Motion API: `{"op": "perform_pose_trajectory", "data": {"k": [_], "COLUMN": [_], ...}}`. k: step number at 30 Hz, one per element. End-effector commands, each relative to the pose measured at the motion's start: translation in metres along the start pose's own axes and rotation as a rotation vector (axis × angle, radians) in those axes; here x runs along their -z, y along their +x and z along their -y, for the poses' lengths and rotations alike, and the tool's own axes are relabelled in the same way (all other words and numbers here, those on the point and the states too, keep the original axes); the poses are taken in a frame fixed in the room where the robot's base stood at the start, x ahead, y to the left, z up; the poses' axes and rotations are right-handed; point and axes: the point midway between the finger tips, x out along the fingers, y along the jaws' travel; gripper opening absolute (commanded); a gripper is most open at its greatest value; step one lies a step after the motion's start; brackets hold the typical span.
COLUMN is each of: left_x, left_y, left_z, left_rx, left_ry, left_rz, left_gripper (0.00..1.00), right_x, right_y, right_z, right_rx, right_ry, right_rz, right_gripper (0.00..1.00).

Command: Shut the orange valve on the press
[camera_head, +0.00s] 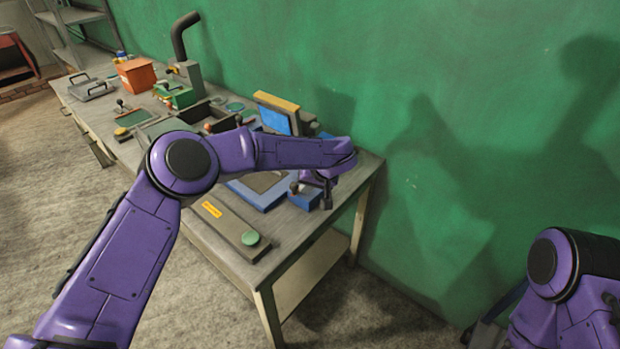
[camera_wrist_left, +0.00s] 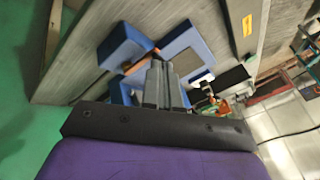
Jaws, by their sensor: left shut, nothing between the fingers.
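A blue press-like fixture with a grey plate (camera_head: 262,184) sits near the close right end of the workbench; its blue blocks also show in the left wrist view (camera_wrist_left: 185,40). A small orange bar, seemingly the valve's handle (camera_wrist_left: 138,63), lies by the blue blocks in the left wrist view. In the head view a small orange-brown spot (camera_head: 296,188) shows there, partly hidden by my arm. My left gripper (camera_head: 324,198) points down over this fixture, shut and empty. Its fingertips (camera_wrist_left: 160,70) appear close beside the orange bar; I cannot tell whether they touch. My right gripper is out of view.
A grey panel with a green button (camera_head: 250,238) lies at the bench's near edge. A blue screen with a yellow top (camera_head: 277,115) stands behind my left forearm. An orange box (camera_head: 136,76) and green machine (camera_head: 178,96) stand farther left. A green wall (camera_head: 450,90) runs behind the bench.

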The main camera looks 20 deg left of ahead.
Motion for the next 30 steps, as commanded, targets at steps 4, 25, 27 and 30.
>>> {"op": "perform_pose_trajectory", "data": {"k": [4, 25, 27, 30], "left_x": [-0.008, -0.012, -0.012, -0.012], "left_y": [-0.026, -0.059, -0.059, -0.059], "left_z": [0.013, 0.025, 0.025, 0.024], "left_rx": [0.001, 0.001, 0.001, 0.000], "left_ry": [-0.004, -0.003, -0.003, -0.001], "left_rz": [0.000, 0.002, 0.002, 0.002], "left_gripper": [0.00, 0.00, 0.00, 0.00], "right_x": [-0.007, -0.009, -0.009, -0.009], "right_y": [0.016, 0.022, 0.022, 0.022], "right_z": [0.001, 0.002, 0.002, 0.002], "right_rx": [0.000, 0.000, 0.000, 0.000], "right_ry": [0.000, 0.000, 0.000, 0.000], "right_rz": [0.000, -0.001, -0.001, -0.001], "right_gripper": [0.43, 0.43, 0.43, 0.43]}}
